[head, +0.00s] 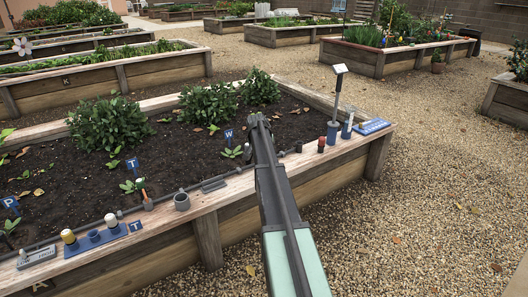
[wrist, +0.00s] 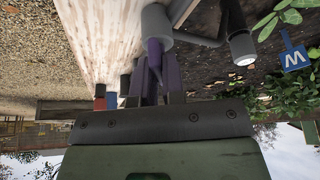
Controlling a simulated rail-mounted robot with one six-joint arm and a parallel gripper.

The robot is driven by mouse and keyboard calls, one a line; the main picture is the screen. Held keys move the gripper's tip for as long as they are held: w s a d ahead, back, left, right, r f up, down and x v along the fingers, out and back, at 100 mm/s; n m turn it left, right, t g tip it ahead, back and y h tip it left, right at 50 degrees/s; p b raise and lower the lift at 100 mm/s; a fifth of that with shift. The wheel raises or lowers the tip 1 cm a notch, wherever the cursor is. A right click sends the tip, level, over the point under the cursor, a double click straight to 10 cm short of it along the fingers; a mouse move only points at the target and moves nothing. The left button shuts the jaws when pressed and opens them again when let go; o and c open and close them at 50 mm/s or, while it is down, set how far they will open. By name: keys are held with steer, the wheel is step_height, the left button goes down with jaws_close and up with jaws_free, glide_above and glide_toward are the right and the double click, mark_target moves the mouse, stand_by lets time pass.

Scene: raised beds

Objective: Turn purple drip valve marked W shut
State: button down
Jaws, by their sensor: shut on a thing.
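The purple drip valve (wrist: 155,48) shows in the wrist view as a purple lever below a grey cylindrical body, beside the pale wooden bed edge. My gripper (wrist: 154,82) is shut on its lever, with a dark finger on either side. In the head view my gripper (head: 258,122) is at the inner side of the bed's front edge, and my arm hides the valve. A blue tag marked W (wrist: 294,59) stands beside the valve; it also shows in the head view (head: 229,134), just left of my gripper. The lever's exact angle to the pipe is hard to tell.
A dark drip pipe (head: 160,199) runs along the bed edge. Leafy bushes (head: 207,103) grow behind. Gravel to the right is clear.

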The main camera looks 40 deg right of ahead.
steer(key=m+g, duration=0.1)
steer(key=m, duration=0.2)
steer(key=m+g, duration=0.1)
steer(key=m, duration=0.2)
steer(key=shift+g, duration=0.3)
steer(key=shift+m, duration=0.4)
steer(key=c, duration=1.2)
jaws_free()
steer(key=p+v, duration=1)
steer(key=shift+w+a+r, duration=0.1)
steer(key=shift+a+r, duration=0.15)
steer(key=shift+a, duration=0.1)
